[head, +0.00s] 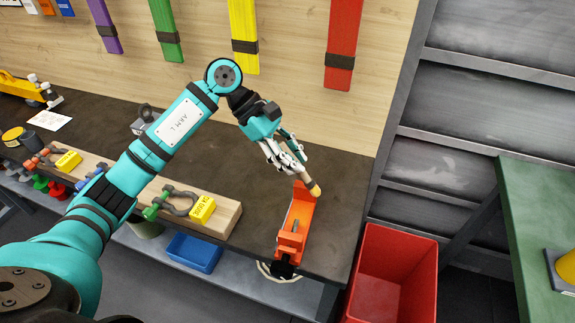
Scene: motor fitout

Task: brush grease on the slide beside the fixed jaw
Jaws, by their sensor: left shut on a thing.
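An orange vise (292,242) sits at the right front edge of the dark workbench, with its jaws toward the front and a slide running back from them. My left gripper (297,164) is over the vise's back end, shut on a brush (314,189). Only the brush's tan and dark lower end shows clearly; the fingers cover the rest. This end points down at the back end of the vise, but I cannot tell whether it touches. Any grease on the slide is too small to make out. My right gripper is out of view.
A wooden block (222,222) with shackles and yellow tags lies left of the vise. A red bin (396,270) stands right of the bench and a blue bin (194,252) sits below it. A green table (535,200) is at far right. Coloured straps hang on the wall behind.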

